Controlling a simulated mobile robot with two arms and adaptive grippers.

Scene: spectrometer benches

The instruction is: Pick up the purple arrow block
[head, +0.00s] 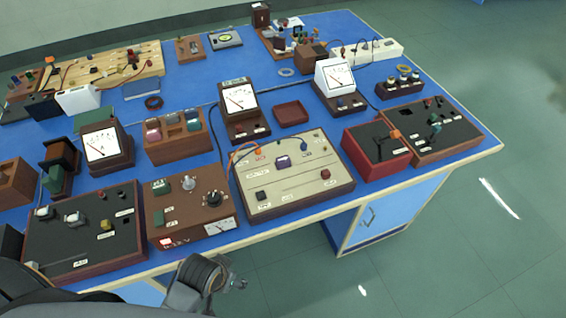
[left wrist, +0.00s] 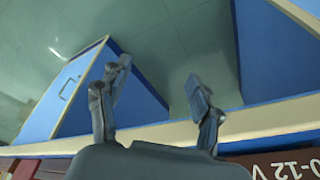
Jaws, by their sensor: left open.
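A small purple block (head: 283,161) sits on the cream panel box (head: 315,188) near the middle of the bench; its arrow shape is too small to make out. My left gripper (head: 236,284) is in front of the bench's near edge, lower in the head view and apart from the block. In the left wrist view my left gripper (left wrist: 158,82) has its two fingers spread with nothing between them. That view shows the floor, the bench edge and a blue cabinet, not the purple block. My right gripper is in neither view.
A brown box with a knob (head: 195,208) and a dark panel box (head: 85,237) stand along the near edge. A red-sided box (head: 377,152) is right of the cream panel. A meter (head: 238,100) stands behind it. A blue cabinet (head: 385,213) is under the bench.

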